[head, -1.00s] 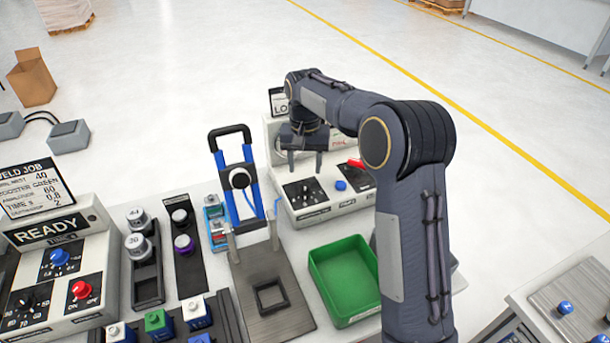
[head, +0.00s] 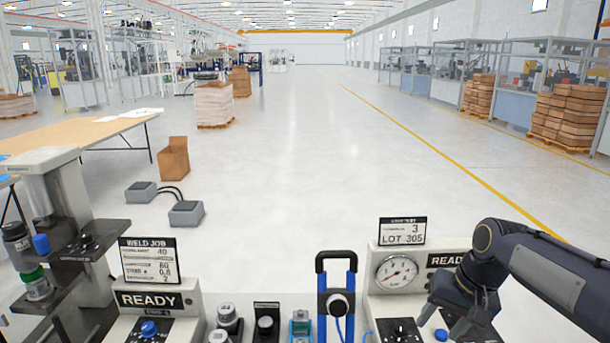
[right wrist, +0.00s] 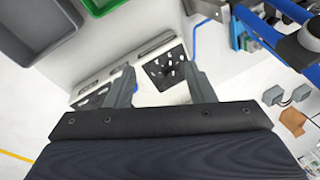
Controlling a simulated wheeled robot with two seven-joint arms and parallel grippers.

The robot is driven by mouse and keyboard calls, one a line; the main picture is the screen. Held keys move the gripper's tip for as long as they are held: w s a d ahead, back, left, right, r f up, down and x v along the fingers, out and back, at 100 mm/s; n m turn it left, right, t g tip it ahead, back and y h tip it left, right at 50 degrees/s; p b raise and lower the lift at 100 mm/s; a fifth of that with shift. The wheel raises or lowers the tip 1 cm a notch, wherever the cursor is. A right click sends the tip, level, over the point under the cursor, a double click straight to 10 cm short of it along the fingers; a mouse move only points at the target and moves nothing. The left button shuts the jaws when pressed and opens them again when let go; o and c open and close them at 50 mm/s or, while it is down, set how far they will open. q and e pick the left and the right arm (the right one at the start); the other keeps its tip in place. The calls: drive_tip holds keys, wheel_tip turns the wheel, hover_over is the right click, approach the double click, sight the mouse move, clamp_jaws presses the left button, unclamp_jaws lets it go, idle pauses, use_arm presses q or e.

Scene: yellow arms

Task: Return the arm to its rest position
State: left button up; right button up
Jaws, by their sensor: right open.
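My right arm, dark grey, comes in from the right edge of the head view. Its right gripper (head: 442,322) points down in front of the right-hand control box (head: 383,300), which has a round gauge and a READY sign. In the right wrist view the two fingers of the right gripper (right wrist: 160,78) stand apart with nothing between them. The control box's pale top with black panels (right wrist: 166,68) lies beyond the fingers. I cannot tell the exact gap between gripper and box. My left arm and gripper are not in view.
A LOT 305 sign (head: 402,232) stands on the box. A blue-and-black upright frame (head: 322,285) is to its left. A left READY box (head: 150,300) and a dark shelf stand (head: 75,230) are further left. Open floor lies beyond.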

drive_tip(key=s+a+f+n+t, duration=0.1)
drive_tip(key=s+a+f, duration=0.1)
drive_tip(key=s, duration=0.9)
drive_tip(key=s+a+f+n+t+y, duration=0.1)
drive_tip(key=s+a+f+t, duration=0.1)
drive_tip(key=s, duration=0.9)
drive_tip(key=shift+a+f+n+t, duration=0.15)
drive_tip(key=shift+a+n+t, duration=0.15)
drive_tip(key=shift+a, duration=0.6)
